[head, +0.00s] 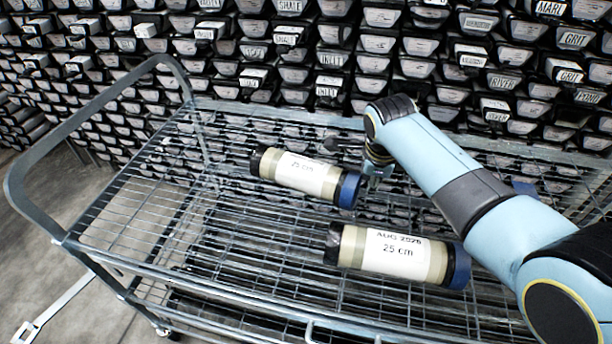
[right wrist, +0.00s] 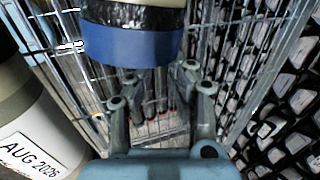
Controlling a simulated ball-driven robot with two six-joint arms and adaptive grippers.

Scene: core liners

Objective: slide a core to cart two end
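Two cream core liners with white labels lie on the wire cart. The far core (head: 300,174) has a black left end and a blue right end. The near core (head: 395,256), labelled "AUG 2026, 25 cm", also has a black left end and a blue right end. My right gripper (head: 374,172) is by the far core's blue end. In the right wrist view its fingers (right wrist: 158,82) are apart with nothing between them. The far core's blue end (right wrist: 130,46) is just ahead, and the near core (right wrist: 35,130) is at left. My left gripper is out of view.
The wire cart (head: 140,215) has a raised push handle (head: 25,195) at left and low mesh sides. A wall of labelled core boxes (head: 290,40) stands close behind it. The cart deck left of the cores is clear.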

